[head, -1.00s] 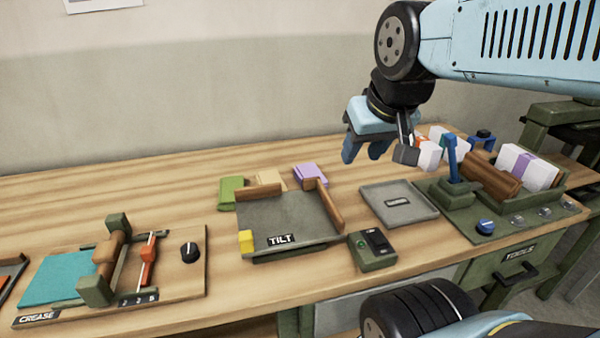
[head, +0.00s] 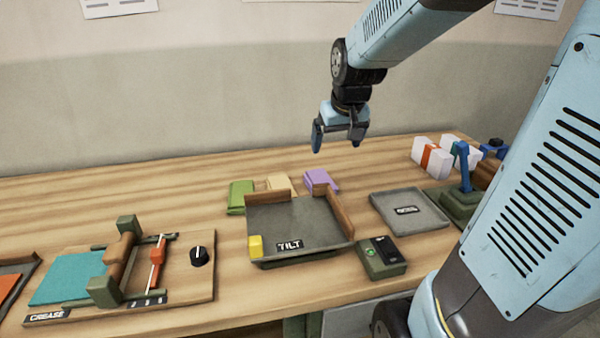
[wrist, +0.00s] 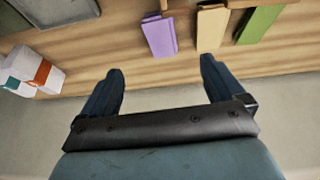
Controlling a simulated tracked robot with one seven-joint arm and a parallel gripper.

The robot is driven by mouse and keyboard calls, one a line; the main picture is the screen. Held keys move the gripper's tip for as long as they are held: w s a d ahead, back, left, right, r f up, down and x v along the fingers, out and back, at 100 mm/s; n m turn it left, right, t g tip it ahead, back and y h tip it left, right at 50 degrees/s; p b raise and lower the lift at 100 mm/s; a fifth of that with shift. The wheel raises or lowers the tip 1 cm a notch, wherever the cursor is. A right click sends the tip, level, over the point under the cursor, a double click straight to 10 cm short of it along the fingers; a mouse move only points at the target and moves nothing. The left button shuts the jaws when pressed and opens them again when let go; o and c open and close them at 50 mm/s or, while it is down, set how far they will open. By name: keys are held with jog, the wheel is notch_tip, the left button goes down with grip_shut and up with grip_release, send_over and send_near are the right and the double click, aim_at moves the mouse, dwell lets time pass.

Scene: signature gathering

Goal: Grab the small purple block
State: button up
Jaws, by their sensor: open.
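The small purple block (head: 321,180) lies on the wooden table behind the back right corner of the tilt tray (head: 290,224). The tray's brown wall hides part of its front. In the wrist view the purple block (wrist: 160,35) is at the top centre, beyond and between the two fingers. My gripper (head: 336,147) hangs above the back of the table, fingers pointing down, open and empty. It is higher than the purple block and apart from it. It also shows in the wrist view (wrist: 164,80) with its fingers spread wide.
A tan block (head: 278,183) and a green block (head: 240,196) lie left of the purple block. A grey tray (head: 410,212), a device with a green button (head: 382,261) and white banded bundles (head: 431,156) are to the right. The crease station (head: 120,275) stands at the left.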

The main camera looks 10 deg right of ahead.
jog(key=w+f, duration=0.5)
jog(key=w, duration=0.2)
send_over(320, 180)
jog(key=s, duration=0.2)
notch_tip(320, 180, down, 8)
jog(key=shift+f, duration=0.1)
jog(key=shift+s+x, duration=0.2)
jog(key=shift+x, duration=2.55)
jog(key=c, duration=1.2)
